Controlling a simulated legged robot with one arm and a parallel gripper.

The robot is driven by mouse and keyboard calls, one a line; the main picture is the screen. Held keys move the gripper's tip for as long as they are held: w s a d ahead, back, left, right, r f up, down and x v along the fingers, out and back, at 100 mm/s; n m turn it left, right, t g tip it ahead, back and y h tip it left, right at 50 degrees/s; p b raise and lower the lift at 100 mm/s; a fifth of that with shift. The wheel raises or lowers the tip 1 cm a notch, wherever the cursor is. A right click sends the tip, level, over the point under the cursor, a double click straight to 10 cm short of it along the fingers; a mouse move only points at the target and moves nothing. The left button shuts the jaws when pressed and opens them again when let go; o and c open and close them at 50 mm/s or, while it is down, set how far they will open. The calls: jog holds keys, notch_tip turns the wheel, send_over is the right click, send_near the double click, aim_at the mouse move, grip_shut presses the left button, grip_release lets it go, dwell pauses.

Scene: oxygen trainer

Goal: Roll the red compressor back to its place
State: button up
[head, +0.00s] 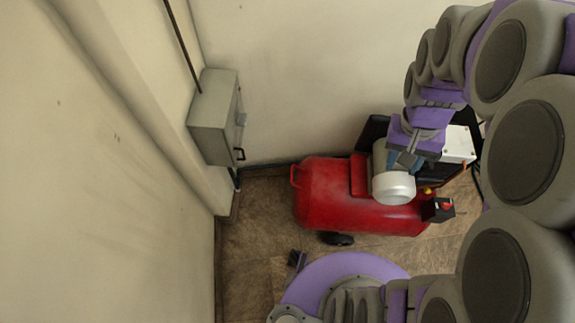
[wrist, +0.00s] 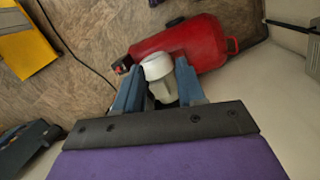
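The red compressor (head: 325,197) stands on the tiled floor near the wall. It has a red handle at its left end, a black wheel below and a grey motor with a white rounded cover (head: 393,187) on top. My gripper (head: 406,163) is at the motor, pointing down. In the wrist view, the two blue fingers of my gripper (wrist: 159,66) are spread apart, with the white cover (wrist: 157,67) showing between their tips. I cannot tell whether the fingers touch it. The red tank (wrist: 205,42) also shows there, beyond the fingers. My arm hides part of the right side.
A grey electrical box (head: 215,118) hangs on the wall left of the compressor. A white-topped unit (head: 458,146) stands behind it at the right. The wrist view shows a yellow object (wrist: 27,45) and a black cable (wrist: 68,45) on the floor.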

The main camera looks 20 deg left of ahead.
jog(key=w+a+f, duration=0.2)
jog(key=w+f, duration=0.5)
jog(key=w, duration=0.3)
jog(key=n+t+b, duration=0.2)
jog(key=n+b, duration=0.1)
send_over(292, 174)
jog(key=a, duration=0.1)
notch_tip(292, 174, down, 40)
jog(key=r, duration=0.1)
jog(key=f, duration=0.3)
jog(key=f+b, duration=0.1)
jog(key=f, duration=0.3)
jog(key=d+f+b, duration=0.1)
jog(key=f, duration=0.3)
jog(key=shift+a+f+h, duration=0.25)
jog(key=shift+a+h, duration=0.05)
jog(key=shift+a, duration=0.05)
jog(key=shift+a+f, duration=0.1)
jog(key=shift+a, duration=0.25)
jog(key=shift+c, duration=1.2)
jog(key=shift+d+r, duration=0.2)
jog(key=shift+d, duration=0.35)
grip_shut()
